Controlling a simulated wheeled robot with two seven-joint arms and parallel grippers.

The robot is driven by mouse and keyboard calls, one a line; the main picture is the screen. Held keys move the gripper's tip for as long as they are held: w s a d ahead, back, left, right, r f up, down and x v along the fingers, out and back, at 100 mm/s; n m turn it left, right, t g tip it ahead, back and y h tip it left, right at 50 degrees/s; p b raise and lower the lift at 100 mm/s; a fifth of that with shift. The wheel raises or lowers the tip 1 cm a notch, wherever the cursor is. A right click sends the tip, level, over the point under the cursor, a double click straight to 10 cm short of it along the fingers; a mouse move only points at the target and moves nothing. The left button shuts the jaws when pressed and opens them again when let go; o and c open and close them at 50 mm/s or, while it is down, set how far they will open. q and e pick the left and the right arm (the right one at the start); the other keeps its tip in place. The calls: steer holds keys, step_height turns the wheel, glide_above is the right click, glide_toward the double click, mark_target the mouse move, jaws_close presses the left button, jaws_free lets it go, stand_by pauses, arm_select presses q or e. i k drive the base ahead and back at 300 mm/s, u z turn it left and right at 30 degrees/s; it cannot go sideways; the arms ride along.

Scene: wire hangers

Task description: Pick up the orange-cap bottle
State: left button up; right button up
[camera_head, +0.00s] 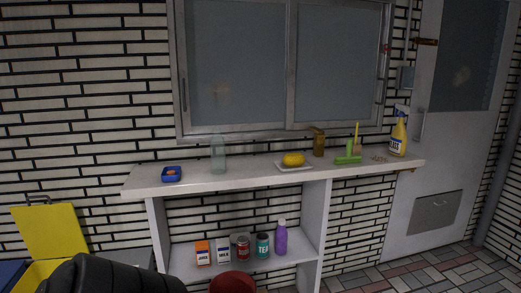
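I see no bottle whose cap I can clearly tell is orange. On the white counter (245,174), a clear pale-green bottle (218,158) stands left of the middle. A brown bottle with a brown top (318,145) stands at the back right of the middle. A yellow spray bottle (398,138) with a pale top stands at the right end. A purple bottle (281,240) with a pale cap stands on the lower shelf. All are upright. Neither gripper shows in the view.
The counter also holds a blue dish (172,174), a yellow sponge (293,159) on a tray and a green brush (348,159). Boxes and cans (243,247) line the shelf. A yellow lidded bin (52,231), a black rounded shape (120,277) and a red round object (232,282) are in front.

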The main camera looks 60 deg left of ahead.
mark_target(217, 153)
steer(key=u, duration=0.15)
steer(key=i, duration=2.25)
steer(key=u, duration=1.75)
steer(key=i, duration=1.2)
steer(key=u, duration=1.15)
